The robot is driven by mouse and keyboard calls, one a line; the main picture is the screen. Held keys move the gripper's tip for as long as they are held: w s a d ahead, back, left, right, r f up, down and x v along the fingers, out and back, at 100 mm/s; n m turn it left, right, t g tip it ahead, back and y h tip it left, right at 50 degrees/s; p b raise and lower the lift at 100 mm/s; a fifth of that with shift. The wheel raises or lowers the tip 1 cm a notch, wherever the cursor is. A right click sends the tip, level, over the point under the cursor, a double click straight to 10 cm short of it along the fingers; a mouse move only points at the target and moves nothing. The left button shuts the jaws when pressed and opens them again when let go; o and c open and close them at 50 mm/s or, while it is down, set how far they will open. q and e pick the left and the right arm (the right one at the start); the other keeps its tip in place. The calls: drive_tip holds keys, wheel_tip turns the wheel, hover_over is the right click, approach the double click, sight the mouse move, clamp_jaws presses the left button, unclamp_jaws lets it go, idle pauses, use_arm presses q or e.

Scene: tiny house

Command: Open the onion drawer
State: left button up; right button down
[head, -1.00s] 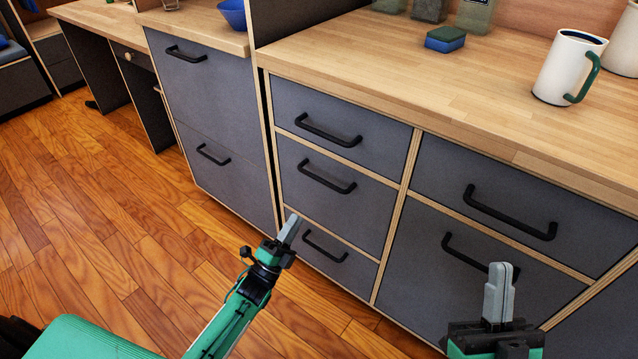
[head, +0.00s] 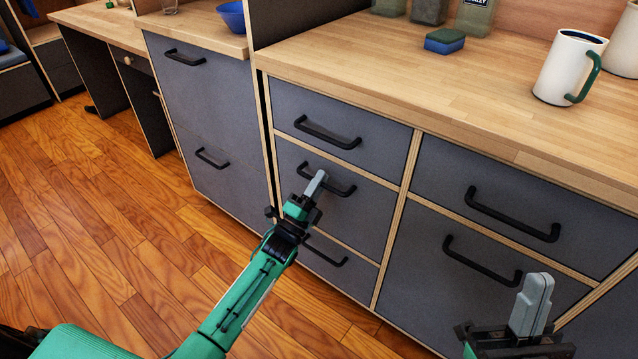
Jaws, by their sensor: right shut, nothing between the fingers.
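A grey drawer front (head: 343,209) with a black bar handle (head: 326,179) is the middle one of a stack of three in the lower cabinet. A top drawer (head: 340,127) is above it and a bottom drawer (head: 338,262) below it. All three look closed. No onion or label shows. My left gripper (head: 317,184) is in front of the middle drawer, its fingertips overlapping the handle in the picture. Contact and finger opening cannot be told. My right gripper (head: 531,303) is shut and empty in front of the wider lower right drawer (head: 446,286).
A wide upper right drawer (head: 522,203) is closed. The wooden counter (head: 400,75) holds a white mug (head: 565,70) and a sponge (head: 445,40). Another cabinet (head: 203,105) with a blue bowl (head: 231,15) on top stands left. The wood floor (head: 110,215) is clear.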

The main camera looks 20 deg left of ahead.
use_arm(q)
clamp_jaws()
drive_tip(key=shift+s, duration=0.1)
